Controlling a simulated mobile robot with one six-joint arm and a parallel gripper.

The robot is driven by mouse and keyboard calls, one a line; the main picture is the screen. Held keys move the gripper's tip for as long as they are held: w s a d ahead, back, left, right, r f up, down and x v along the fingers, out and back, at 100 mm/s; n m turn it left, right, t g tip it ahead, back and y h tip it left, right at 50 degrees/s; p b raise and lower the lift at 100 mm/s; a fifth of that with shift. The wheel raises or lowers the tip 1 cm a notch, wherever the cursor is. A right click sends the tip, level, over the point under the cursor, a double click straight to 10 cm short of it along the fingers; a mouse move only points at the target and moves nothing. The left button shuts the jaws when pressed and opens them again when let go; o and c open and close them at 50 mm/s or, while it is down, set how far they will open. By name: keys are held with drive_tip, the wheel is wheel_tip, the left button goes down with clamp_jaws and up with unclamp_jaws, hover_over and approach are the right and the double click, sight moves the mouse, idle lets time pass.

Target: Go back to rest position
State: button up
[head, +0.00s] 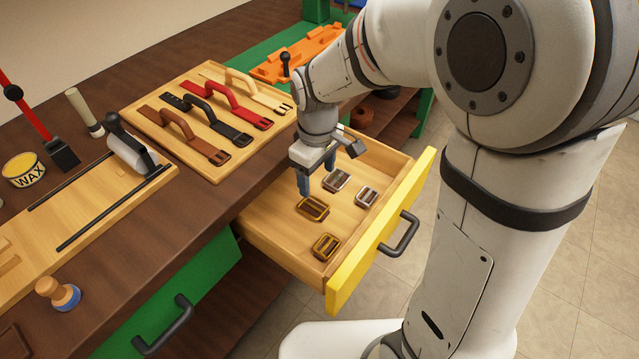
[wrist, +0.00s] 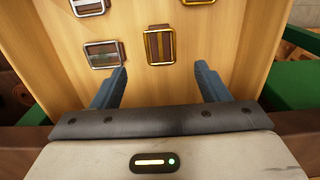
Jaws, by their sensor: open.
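My gripper (head: 316,180) is low over the open wooden drawer (head: 283,240) with the yellow front. In the wrist view its two blue fingers (wrist: 161,88) are spread wide with nothing between them. Two brass buckles lie in the drawer, one near the gripper (head: 313,208) and one closer to the front corner (head: 325,247). Two silver buckles lie further right, one beside the fingers (head: 337,180) and one past it (head: 367,196). In the wrist view a brass buckle (wrist: 159,46) and a silver buckle (wrist: 102,54) lie just beyond the fingertips, apart from them.
A wooden board (head: 215,165) with several straps lies on the dark bench beside the drawer. A wax tin (head: 24,170), a hammer-like red-handled tool (head: 62,152) and a wooden stamp (head: 58,293) stand at left. The yellow drawer front (head: 382,236) juts into the aisle.

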drive_tip(key=shift+r, duration=0.45)
drive_tip(key=s+d+r+m+t+p, duration=0.1)
drive_tip(key=s+d+r+m+p, duration=0.4)
drive_tip(key=r, duration=0.4)
drive_tip(key=s+d+r+m+t+p, duration=0.1)
drive_tip(key=s+d+r+m+p, duration=0.4)
drive_tip(key=d+r, duration=0.4)
drive_tip(key=shift+s+d+r+t+p, duration=0.15)
drive_tip(key=shift+s+r+t+p, duration=0.15)
drive_tip(key=shift+s+p, duration=0.65)
drive_tip(key=shift+c, duration=0.2)
